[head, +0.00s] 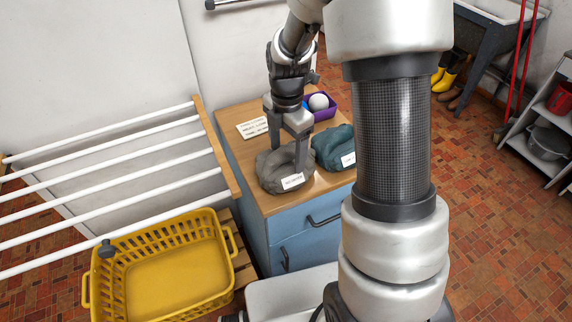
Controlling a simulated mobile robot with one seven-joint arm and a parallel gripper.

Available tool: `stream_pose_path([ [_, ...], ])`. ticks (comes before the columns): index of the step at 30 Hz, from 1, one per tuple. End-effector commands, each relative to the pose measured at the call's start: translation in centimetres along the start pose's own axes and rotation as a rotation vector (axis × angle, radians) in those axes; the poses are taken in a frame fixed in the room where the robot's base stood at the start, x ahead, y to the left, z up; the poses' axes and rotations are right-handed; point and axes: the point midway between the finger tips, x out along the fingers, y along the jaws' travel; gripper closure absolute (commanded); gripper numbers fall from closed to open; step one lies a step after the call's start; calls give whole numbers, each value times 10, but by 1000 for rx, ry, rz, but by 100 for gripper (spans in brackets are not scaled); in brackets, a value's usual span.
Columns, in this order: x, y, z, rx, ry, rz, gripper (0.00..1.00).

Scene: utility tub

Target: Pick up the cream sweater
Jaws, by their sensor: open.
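A bundled dark grey garment (268,178) with a white label lies at the front left of the wooden top of the blue cabinet. A bundled teal garment (335,142), also labelled, lies just right of it. I see no cream-coloured sweater in the head view. My gripper (300,160) points down over the grey garment, open, with its fingers at or in the cloth. I cannot tell whether they touch it. My arm hides part of the cabinet top and the room on the right.
A white card (252,128) and a purple box (325,112) with a white ball (318,102) are at the back of the cabinet top. A white-barred drying rack (150,137) and yellow basket (163,280) stand at left. A shelf (538,140) stands far right.

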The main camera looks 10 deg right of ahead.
Motion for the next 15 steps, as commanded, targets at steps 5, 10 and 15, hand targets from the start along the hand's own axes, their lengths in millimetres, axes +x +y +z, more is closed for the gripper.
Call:
stream_pose_path([
  [5, 4, 0, 0, 1, 0, 1, 29],
  [10, 4, 0, 0, 1, 0, 1, 41],
  [15, 4, 0, 0, 1, 0, 1, 69],
])
